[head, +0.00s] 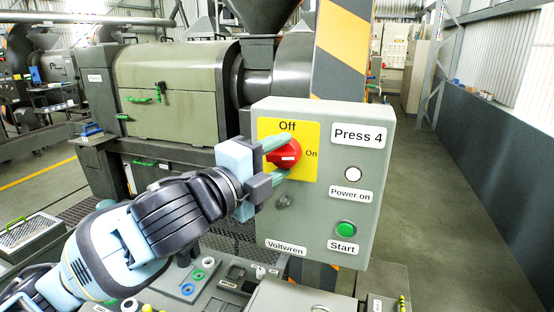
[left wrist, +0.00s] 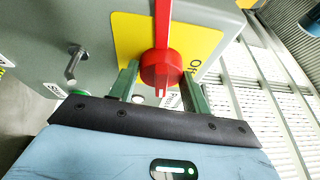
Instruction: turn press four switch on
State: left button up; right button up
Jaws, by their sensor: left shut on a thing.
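The Press 4 control box (head: 315,230) is grey. Its red rotary switch (head: 284,153) sits on a yellow plate (head: 308,167) marked Off at the top and On at the right. My left gripper (head: 287,155) reaches in from the left and is shut on the switch, with one green finger above it and one below. The left wrist view shows the red switch (left wrist: 162,70) between the fingers (left wrist: 162,88), its long handle running up the picture. The fingers partly hide the switch, so its exact setting is hard to tell. My right gripper is not in view.
The Power on lamp (head: 353,173) looks white, and a green Start button (head: 346,229) is below it. A small metal key switch (head: 284,201) is under the yellow plate. The press machine (head: 180,80) stands behind. Open floor (head: 430,200) lies to the right.

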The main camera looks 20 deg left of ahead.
pick_arm(q)
jog(key=shift+r+m+g, duration=0.1)
jog(key=shift+m+g, duration=0.2)
jog(key=shift+m, duration=0.5)
jog(key=o, duration=1)
jog(key=shift+c, duration=0.2)
jog(key=shift+a, duration=0.1)
